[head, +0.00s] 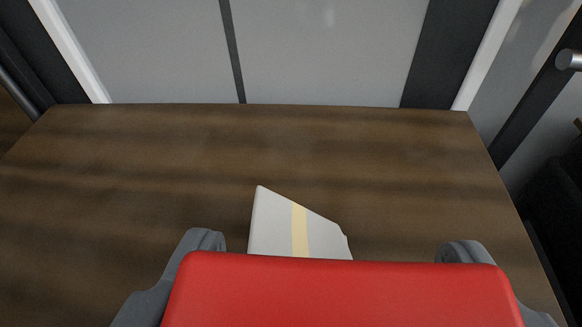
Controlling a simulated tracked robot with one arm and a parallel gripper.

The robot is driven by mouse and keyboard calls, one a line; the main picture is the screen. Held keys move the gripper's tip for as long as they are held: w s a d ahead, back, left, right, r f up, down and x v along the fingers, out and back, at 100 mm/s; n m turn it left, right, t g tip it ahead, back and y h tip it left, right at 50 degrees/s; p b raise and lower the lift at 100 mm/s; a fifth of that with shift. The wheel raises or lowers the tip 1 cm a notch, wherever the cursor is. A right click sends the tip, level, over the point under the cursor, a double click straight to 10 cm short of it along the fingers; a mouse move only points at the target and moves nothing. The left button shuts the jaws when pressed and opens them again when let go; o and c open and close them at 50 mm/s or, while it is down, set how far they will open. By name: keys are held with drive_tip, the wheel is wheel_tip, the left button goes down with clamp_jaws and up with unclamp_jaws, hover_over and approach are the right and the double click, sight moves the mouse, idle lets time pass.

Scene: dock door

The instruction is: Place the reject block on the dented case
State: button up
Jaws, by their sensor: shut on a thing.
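A red block (340,292), which I take to be the reject block, fills the bottom of the head view. My gripper (335,250) is shut on it, with one grey finger at each side. A white case (272,230) with a pale yellow tape stripe lies beyond the block on the brown wooden surface. Its right side slopes down and shows a notch, which looks like a dent. The block hides the near part of the case. I cannot tell the gap between block and case.
The wooden surface (300,145) is bare around the case. Behind its far edge stand light grey panels (320,50) with dark strips and white posts. A metal rod end (570,60) shows at upper right, and a dark object (560,210) stands beyond the right edge.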

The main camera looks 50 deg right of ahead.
sight(311, 280)
drive_tip(key=shift+w+d+f, duration=0.2)
drive_tip(key=shift+w+d, duration=0.65)
drive_tip(key=shift+w, duration=0.15)
drive_tip(key=shift+f+b, duration=1.1)
drive_tip(key=shift+f, duration=0.65)
drive_tip(key=shift+r, duration=0.1)
drive_tip(key=o, duration=1)
drive_tip(key=p+v, duration=0.3)
drive_tip(key=v, duration=0.9)
drive_tip(key=shift+r, duration=0.1)
